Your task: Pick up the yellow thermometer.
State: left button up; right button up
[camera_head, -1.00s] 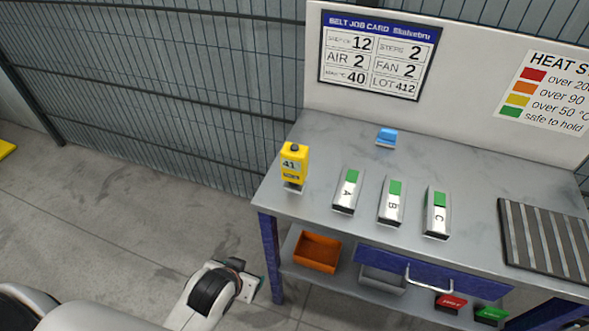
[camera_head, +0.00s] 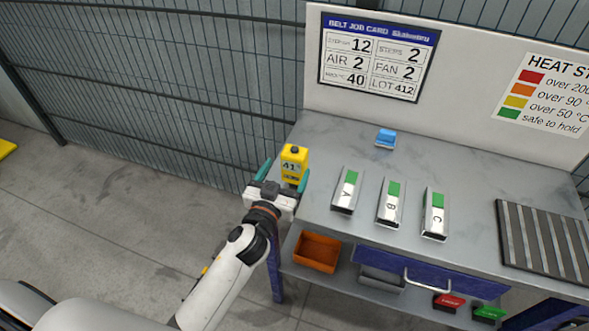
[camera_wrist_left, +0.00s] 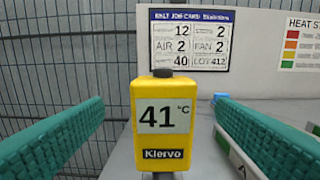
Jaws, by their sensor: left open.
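The yellow thermometer (camera_head: 293,163) stands upright at the left end of the grey table, its display reading 41 °C. In the left wrist view the thermometer (camera_wrist_left: 161,122) is centred, with the name Klervo below the display. My left gripper (camera_head: 284,172) is open, with its green fingers on either side of the thermometer. In the left wrist view the fingers (camera_wrist_left: 160,135) show clear gaps to the thermometer on both sides. The gripper hides the thermometer's lower part in the head view. My right gripper is not in view.
Blocks A (camera_head: 346,190), B (camera_head: 391,204) and C (camera_head: 434,215) stand to the right on the table. A blue object (camera_head: 386,138) lies behind them. A ridged dark plate (camera_head: 545,240) is at the right. An orange bin (camera_head: 317,251) sits on the lower shelf. A wire fence (camera_head: 150,80) rises behind.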

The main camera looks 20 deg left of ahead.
aim_at(297, 154)
pick_arm(q)
jog(key=w, duration=0.5)
jog(key=w+f+p, duration=0.1)
jog(key=w, duration=0.2)
jog(key=shift+d, duration=0.3)
jog(key=shift+s, duration=0.1)
jog(key=shift+r, duration=0.1)
